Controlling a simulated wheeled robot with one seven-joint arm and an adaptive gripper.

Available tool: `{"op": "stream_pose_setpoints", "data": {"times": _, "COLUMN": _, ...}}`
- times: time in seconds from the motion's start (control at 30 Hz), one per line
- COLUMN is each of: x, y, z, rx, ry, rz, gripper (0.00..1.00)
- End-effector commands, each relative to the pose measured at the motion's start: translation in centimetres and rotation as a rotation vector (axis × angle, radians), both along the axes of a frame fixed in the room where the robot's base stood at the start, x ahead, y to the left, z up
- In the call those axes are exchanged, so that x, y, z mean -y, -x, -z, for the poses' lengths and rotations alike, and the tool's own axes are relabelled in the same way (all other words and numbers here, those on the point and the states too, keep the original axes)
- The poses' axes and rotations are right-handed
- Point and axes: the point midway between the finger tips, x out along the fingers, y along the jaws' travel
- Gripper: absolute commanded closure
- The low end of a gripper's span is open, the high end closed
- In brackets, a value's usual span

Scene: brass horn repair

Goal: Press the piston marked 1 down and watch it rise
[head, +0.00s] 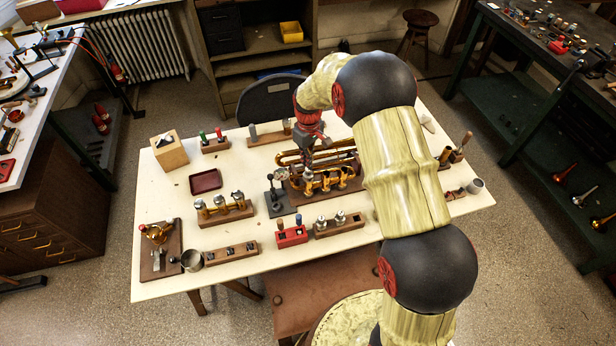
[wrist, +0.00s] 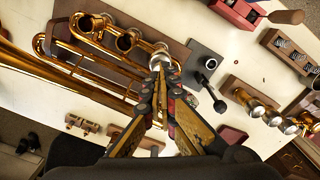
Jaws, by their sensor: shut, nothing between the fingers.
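A brass horn with a cluster of three piston valves (head: 326,181) lies on a brown wooden board near the middle of the table. In the wrist view the valves run in a row along the horn (wrist: 100,68). My gripper (head: 309,164) is shut and empty, pointing down over the valve at the left end in the head view. In the wrist view its fingertips (wrist: 162,84) are right at that end valve (wrist: 160,60) and overlap its lower edge. I cannot tell whether they touch. No number on any piston is readable.
A dark gauge stand (head: 275,202) is close beside the horn on the left. A rack of valves (head: 224,213), a red block (head: 291,236) and a wooden block with pistons (head: 339,225) stand in front. A dark red tray (head: 206,181) has bare tabletop around it.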

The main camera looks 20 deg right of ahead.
Motion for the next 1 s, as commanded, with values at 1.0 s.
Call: {"op": "stream_pose_setpoints", "data": {"times": 1.0, "x": 0.0, "y": 0.0, "z": 2.9, "rx": -0.001, "ry": 0.0, "rz": 0.0, "gripper": 1.0}}
